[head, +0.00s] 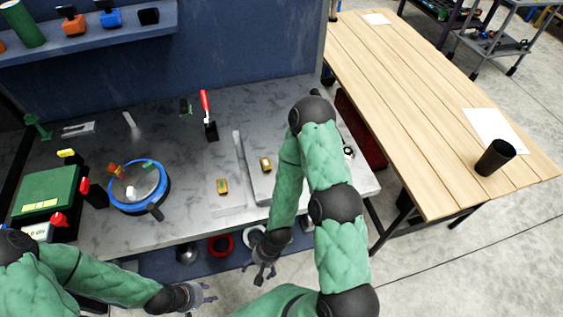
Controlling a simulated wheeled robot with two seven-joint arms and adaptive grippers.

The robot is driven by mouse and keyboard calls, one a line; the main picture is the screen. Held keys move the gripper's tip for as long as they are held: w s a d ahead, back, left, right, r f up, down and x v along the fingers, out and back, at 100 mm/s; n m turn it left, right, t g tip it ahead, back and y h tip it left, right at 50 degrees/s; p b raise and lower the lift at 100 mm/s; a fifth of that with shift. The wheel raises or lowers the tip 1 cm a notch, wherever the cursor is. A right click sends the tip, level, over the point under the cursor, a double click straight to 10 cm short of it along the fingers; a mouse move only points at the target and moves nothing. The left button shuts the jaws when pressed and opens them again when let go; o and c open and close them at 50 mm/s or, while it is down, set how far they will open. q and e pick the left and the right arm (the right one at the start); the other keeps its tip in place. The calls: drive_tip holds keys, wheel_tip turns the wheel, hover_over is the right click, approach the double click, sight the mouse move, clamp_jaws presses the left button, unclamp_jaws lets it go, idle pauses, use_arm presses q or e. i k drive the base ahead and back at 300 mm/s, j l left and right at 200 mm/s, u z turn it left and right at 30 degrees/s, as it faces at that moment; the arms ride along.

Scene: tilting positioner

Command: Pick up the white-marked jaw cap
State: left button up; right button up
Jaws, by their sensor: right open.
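I cannot tell for sure which piece is the white-marked jaw cap. Two small yellow-and-dark blocks lie on the grey bench, a front block (223,186) and a back block (265,164); no white mark can be made out on them. A small black-and-white piece (348,152) lies near the bench's right edge, partly beside my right arm. A blue-rimmed round fixture (115,206) stands at the left with small pieces on it. My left gripper (208,295) is open and empty in front of the bench. My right gripper (262,276) is open and empty, pointing down off the front edge.
A red-handled clamp (206,112) stands at the bench's back, and a raised grey strip (239,155) runs along its middle. A green box (46,192) sits at the left. A wooden table (430,110) with a dark cup (495,157) stands to the right. The bench's middle is largely clear.

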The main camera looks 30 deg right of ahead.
sight(265, 163)
drive_tip(key=z, duration=0.9)
drive_tip(key=l+u, duration=0.35)
